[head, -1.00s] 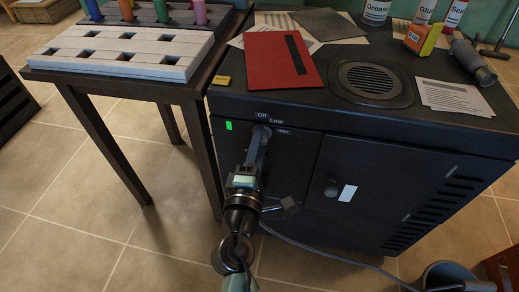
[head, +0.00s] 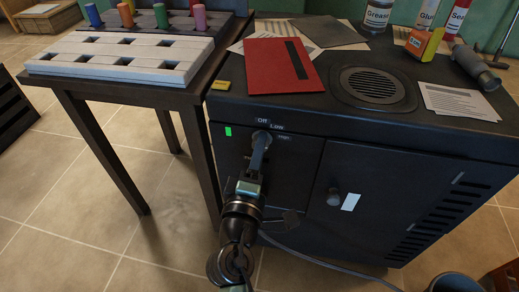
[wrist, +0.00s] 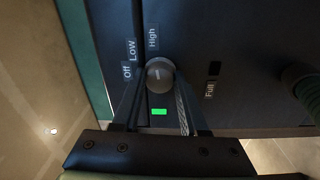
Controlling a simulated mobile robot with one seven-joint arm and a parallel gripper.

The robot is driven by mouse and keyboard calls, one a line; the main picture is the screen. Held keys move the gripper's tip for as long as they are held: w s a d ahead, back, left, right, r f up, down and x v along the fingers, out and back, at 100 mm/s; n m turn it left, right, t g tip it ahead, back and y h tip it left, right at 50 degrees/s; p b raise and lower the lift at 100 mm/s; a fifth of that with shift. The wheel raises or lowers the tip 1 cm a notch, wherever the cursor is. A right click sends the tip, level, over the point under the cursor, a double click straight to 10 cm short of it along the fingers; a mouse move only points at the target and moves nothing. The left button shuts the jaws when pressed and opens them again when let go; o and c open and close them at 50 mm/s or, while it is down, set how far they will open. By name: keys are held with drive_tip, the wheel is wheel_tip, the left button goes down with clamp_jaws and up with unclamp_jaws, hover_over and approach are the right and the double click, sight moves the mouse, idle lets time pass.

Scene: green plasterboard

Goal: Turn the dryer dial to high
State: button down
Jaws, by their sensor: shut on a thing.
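The dryer (head: 375,160) is a dark cabinet with labels "Off", "Low" and "High" around its dial (head: 262,137) on the upper left of the front. In the wrist view the dial (wrist: 160,74) is a round grey knob with a small pale mark; which label the mark points to is unclear. My gripper (wrist: 158,90) has a finger on each side of the dial and is shut on it. In the head view my gripper (head: 259,150) reaches the dial from below and partly hides it. A green light (wrist: 159,111) is lit beside the dial.
A red folder (head: 270,65), papers (head: 457,101) and bottles stand or lie on the dryer top. A dark table (head: 105,95) with a pale block rack is on the left. A second knob (head: 333,197) is on the door at right. A cable crosses the floor.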

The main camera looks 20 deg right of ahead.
drive_tip(key=shift+c, duration=2.2)
unclamp_jaws()
drive_tip(key=shift+s, duration=0.1)
drive_tip(key=v, duration=1.2)
drive_tip(key=shift+s+a+p, duration=0.25)
drive_tip(key=shift+s+p, duration=0.05)
drive_tip(key=shift+p, duration=0.15)
